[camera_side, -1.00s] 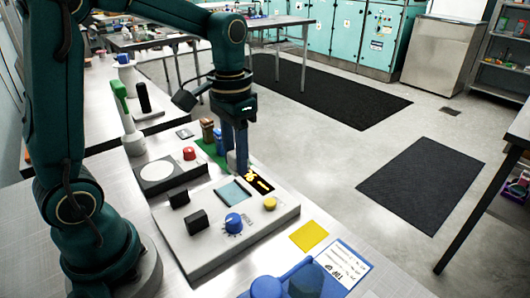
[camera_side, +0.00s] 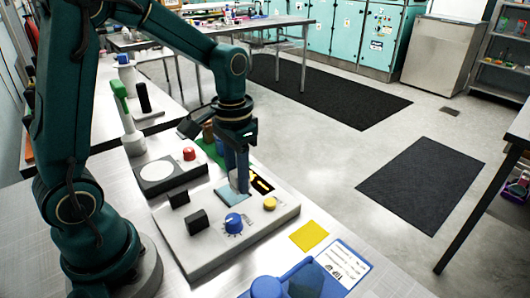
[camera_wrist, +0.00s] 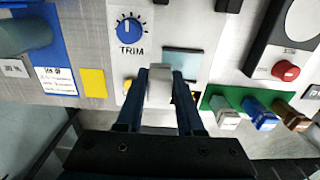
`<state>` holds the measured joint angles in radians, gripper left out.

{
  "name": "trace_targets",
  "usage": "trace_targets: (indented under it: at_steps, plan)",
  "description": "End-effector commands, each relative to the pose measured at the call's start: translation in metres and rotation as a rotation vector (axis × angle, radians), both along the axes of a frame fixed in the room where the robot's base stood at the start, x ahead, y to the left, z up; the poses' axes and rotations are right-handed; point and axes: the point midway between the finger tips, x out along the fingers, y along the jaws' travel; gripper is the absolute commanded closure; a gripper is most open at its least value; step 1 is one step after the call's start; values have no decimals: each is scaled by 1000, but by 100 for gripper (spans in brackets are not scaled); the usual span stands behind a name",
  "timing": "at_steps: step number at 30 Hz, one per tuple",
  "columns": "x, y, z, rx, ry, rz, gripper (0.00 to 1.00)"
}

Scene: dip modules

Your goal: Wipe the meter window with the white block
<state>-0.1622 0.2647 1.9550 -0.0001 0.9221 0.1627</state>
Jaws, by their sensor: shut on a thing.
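The control panel (camera_side: 283,214) carries a flat pale blue-green rectangle (camera_side: 226,197), which looks like the meter window; it also shows in the wrist view (camera_wrist: 183,62). Beside it is a dark plate with yellow marks (camera_side: 262,186), partly hidden by my gripper. My gripper (camera_side: 238,172) points down and is shut on the white block (camera_wrist: 159,92), which sits upright between the fingers. In the side view the block's lower end overlaps the rectangle's edge nearest the dark plate. I cannot tell whether it touches the surface.
On the panel are a blue TRIM knob (camera_side: 233,223), a yellow button (camera_side: 270,203) and black switches (camera_side: 197,222). A box with a red button (camera_side: 189,154) and a green base with coloured blocks (camera_wrist: 228,110) stand nearby. A yellow square (camera_side: 309,236) lies in front.

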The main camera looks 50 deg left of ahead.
Motion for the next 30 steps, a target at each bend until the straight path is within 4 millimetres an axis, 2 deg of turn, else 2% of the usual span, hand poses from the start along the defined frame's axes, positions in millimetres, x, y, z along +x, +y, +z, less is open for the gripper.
trace_targets:
  at_steps: [8,11,13,17,24,30]
  plan:
    - [-1,0,-26,-1,4,0,100]
    - [-2,0,-43,-1,8,1,100]
    - [0,9,-35,1,-2,5,100]
    - [0,21,-42,-1,4,5,100]
    - [0,43,-40,0,0,4,100]
    - [0,20,-40,0,1,-6,100]
